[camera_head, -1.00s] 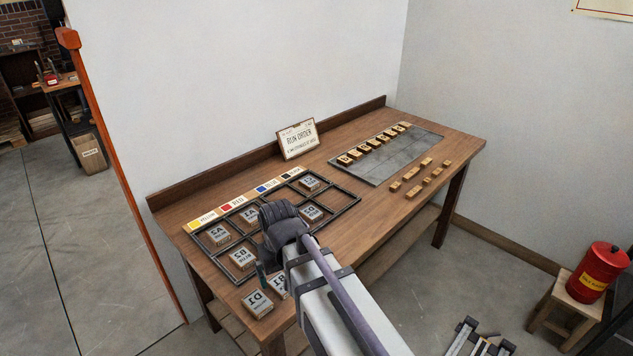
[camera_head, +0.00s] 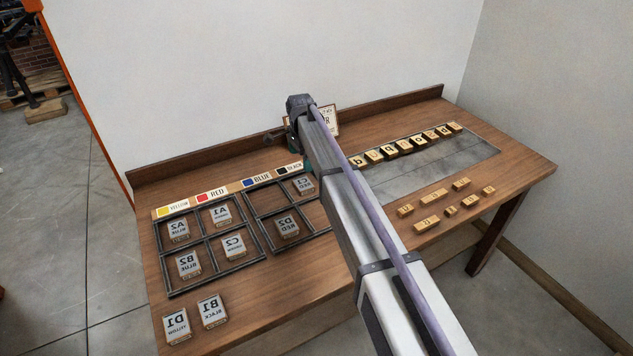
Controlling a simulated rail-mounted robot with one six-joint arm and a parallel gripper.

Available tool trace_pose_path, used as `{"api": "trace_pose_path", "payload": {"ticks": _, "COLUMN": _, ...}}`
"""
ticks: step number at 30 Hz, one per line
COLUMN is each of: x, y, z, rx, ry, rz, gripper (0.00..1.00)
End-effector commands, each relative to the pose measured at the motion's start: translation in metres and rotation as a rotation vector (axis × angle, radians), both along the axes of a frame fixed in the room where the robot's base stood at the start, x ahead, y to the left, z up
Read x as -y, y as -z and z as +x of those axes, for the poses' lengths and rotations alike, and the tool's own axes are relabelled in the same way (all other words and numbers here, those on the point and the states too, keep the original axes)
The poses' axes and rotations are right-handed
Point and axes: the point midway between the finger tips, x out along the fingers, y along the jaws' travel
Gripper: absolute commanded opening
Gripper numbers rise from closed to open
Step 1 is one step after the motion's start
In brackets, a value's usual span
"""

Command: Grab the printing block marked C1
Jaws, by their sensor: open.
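The block marked C1 (camera_head: 304,186) is a small wooden block with a pale, mirrored label. It lies in the back right cell of the right-hand metal frame (camera_head: 322,234), beside my arm. My gripper (camera_head: 291,146) is open, small in view and partly hidden by my wrist and arm. It appears above the back of the table, behind C1 in the picture. I see nothing held in it, and its height over the table is hard to judge.
Blocks D2 (camera_head: 287,228) and C2 (camera_head: 233,244) lie in the frame cells. B1 (camera_head: 212,310) and D1 (camera_head: 176,325) lie on the front left of the table (camera_head: 250,310). Letter blocks (camera_head: 405,146) line a grey slab at right. A sign (camera_head: 326,120) stands behind my arm.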

Motion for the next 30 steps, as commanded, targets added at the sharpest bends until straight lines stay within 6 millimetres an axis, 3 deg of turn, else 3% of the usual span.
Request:
{"api": "trace_pose_path", "payload": {"ticks": 5, "x": 0.001, "y": 0.006, "z": 0.0, "rx": 0.0, "ry": 0.015, "rz": 0.0, "gripper": 1.0}}
{"api": "trace_pose_path", "payload": {"ticks": 12, "x": 0.001, "y": 0.054, "z": 0.0, "rx": 0.0, "ry": 0.013, "rz": 0.0, "gripper": 1.0}}
{"api": "trace_pose_path", "payload": {"ticks": 20, "x": 0.001, "y": 0.063, "z": -0.001, "rx": 0.0, "ry": 0.013, "rz": 0.0, "gripper": 1.0}}
{"api": "trace_pose_path", "payload": {"ticks": 27, "x": 0.002, "y": 0.109, "z": -0.003, "rx": 0.0, "ry": 0.012, "rz": 0.0, "gripper": 1.0}}
{"api": "trace_pose_path", "payload": {"ticks": 30, "x": 0.002, "y": 0.112, "z": -0.003, "rx": 0.0, "ry": 0.012, "rz": 0.0, "gripper": 1.0}}
